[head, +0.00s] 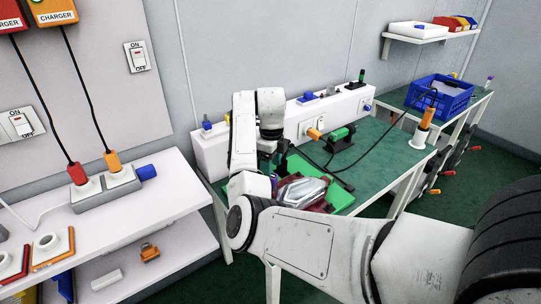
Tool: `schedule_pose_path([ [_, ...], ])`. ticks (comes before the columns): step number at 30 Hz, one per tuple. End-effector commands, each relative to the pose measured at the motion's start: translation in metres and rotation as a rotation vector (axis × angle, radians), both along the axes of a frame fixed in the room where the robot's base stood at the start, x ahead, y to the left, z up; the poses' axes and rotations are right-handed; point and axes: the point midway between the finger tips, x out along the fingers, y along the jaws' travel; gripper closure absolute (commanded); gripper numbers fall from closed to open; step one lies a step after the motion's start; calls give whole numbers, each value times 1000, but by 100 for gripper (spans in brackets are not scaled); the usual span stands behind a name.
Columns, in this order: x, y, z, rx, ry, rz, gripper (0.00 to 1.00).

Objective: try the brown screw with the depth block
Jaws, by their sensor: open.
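My arm reaches over the green-topped bench (375,160), with the wrist bent down at the back. My gripper (271,152) is small and dark below the wrist, partly hidden by my own arm; it is open. I see nothing between its fingers. A tail lamp (303,191) with a clear and red body lies on a bright green tray (341,199), partly behind my arm. I cannot make out a brown screw or a depth block; either may be hidden by my arm or too small to tell.
A white ledge (210,150) with small tools runs along the bench's back. A blue crate (440,97) is farther back.

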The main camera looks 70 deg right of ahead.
Motion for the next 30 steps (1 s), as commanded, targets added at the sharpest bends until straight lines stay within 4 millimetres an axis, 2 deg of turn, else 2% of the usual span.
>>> schedule_pose_path([
  [6, 0, 1, -38, 2, 2, 2, 34],
  [12, 0, 1, -61, 0, 1, 2, 34],
  [17, 0, 0, -68, 0, -1, 2, 34],
  [25, 0, 0, -69, 0, -1, 2, 34],
  [30, 0, 0, -69, -1, -1, 2, 50],
])
